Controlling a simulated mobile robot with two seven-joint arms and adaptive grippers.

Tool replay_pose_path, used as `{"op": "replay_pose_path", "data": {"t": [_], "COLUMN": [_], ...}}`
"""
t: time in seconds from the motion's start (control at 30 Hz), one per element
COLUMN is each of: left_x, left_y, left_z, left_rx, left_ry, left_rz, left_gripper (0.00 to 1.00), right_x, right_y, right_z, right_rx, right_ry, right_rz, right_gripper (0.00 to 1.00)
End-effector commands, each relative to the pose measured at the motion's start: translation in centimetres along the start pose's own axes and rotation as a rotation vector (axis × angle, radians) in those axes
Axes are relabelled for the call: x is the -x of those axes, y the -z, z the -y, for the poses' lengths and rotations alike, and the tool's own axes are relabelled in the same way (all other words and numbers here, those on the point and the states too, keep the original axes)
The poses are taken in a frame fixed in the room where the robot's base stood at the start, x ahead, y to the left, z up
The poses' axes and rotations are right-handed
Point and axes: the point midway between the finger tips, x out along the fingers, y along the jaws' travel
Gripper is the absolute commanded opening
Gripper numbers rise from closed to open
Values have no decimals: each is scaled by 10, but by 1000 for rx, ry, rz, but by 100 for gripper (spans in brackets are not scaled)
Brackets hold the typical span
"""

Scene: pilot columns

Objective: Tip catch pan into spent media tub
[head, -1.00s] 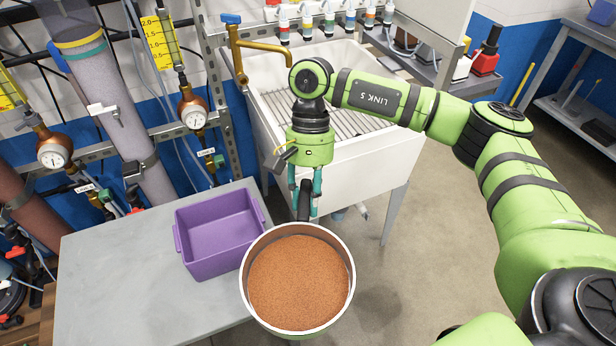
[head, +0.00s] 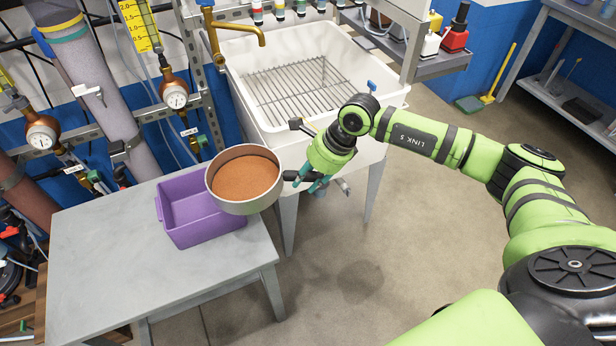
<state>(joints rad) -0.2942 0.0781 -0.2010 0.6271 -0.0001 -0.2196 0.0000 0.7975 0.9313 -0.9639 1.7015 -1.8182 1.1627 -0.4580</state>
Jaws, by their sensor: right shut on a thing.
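The catch pan (head: 243,204) is a round metal pan holding orange-brown granular media (head: 245,177). It is in the air over the right part of the purple tub (head: 196,232), tilted slightly, with the media still inside. My right gripper (head: 296,179) is shut on the pan's dark handle at the pan's right side. The purple tub is open, stands on the grey table, and its visible inside looks empty; the pan hides its right part. My left gripper is not in view.
The grey table (head: 120,262) has free room in front of the tub. A white sink (head: 262,60) with a metal rack and a brass tap (head: 232,38) stands behind the pan. Columns with gauges (head: 42,136) line the wall at the left.

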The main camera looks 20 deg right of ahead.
Motion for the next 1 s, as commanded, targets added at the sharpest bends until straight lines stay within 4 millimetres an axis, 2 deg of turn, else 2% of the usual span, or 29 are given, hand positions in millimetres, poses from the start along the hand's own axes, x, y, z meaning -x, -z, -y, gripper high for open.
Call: {"op": "replay_pose_path", "data": {"t": [0.03, 0.1, 0.6, 0.8, 1.0], "left_x": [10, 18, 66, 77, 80], "left_y": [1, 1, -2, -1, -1], "left_z": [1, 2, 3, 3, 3], "left_rx": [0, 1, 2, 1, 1], "left_ry": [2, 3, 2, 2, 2], "left_rz": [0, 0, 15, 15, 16], "left_gripper": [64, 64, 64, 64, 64], "right_x": [7, 11, 31, 36, 37], "right_y": [-7, -11, -39, -47, -48], "right_z": [0, 0, 0, 0, 0], "right_rx": [3, 4, 5, 5, 4], "right_ry": [-1, -1, -2, -2, -2], "right_rz": [-12, -34, -226, -287, -312], "right_gripper": [0, 0, 0, 0, 0]}}
